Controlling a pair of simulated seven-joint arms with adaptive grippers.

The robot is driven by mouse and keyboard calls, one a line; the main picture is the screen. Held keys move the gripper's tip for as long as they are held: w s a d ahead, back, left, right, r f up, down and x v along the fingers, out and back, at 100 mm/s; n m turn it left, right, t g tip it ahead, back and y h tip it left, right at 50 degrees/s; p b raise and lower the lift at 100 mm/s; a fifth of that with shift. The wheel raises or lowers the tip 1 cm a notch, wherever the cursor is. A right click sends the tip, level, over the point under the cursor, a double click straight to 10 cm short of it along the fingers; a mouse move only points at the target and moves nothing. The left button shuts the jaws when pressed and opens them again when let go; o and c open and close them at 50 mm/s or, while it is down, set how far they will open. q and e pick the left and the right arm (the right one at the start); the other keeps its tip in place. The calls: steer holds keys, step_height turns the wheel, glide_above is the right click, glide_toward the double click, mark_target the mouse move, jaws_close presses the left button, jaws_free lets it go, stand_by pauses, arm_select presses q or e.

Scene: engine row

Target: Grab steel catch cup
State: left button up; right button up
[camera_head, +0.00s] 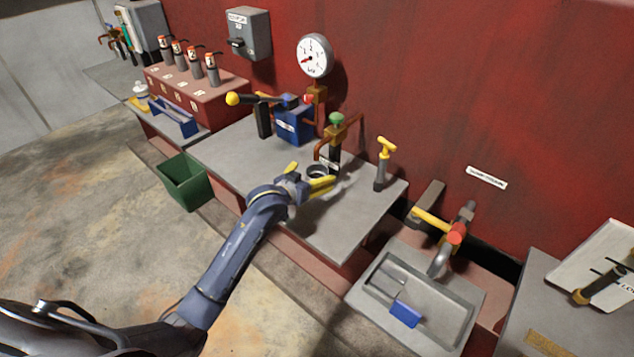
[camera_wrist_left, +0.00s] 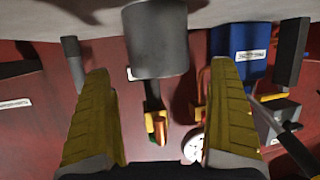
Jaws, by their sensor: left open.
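The steel catch cup (camera_head: 317,171) is a small grey cylinder standing on the grey bench top, under the green-knobbed tap. In the left wrist view the cup (camera_wrist_left: 157,40) shows upside down at top centre, its sides apart from both yellow fingers. My left gripper (camera_head: 307,179) is open, with one finger behind-left of the cup and the other in front-right in the head view. In the left wrist view the gripper's fingers (camera_wrist_left: 160,70) flank the cup's line, with nothing held. How deep the cup sits between them I cannot tell. My right gripper is not in view.
The green-knobbed tap (camera_head: 336,120) rises right behind the cup. A blue pump block (camera_head: 293,124), a gauge (camera_head: 314,55) and a yellow-handled post (camera_head: 383,162) stand nearby. A sink (camera_head: 371,290) lies to the right. The bench top (camera_head: 330,235) is clear in front.

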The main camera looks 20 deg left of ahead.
mark_target(322, 169)
arm_select(q)
steer(key=shift+x, duration=1.8)
steer(key=shift+c, duration=0.4)
steer(key=c, duration=1.5)
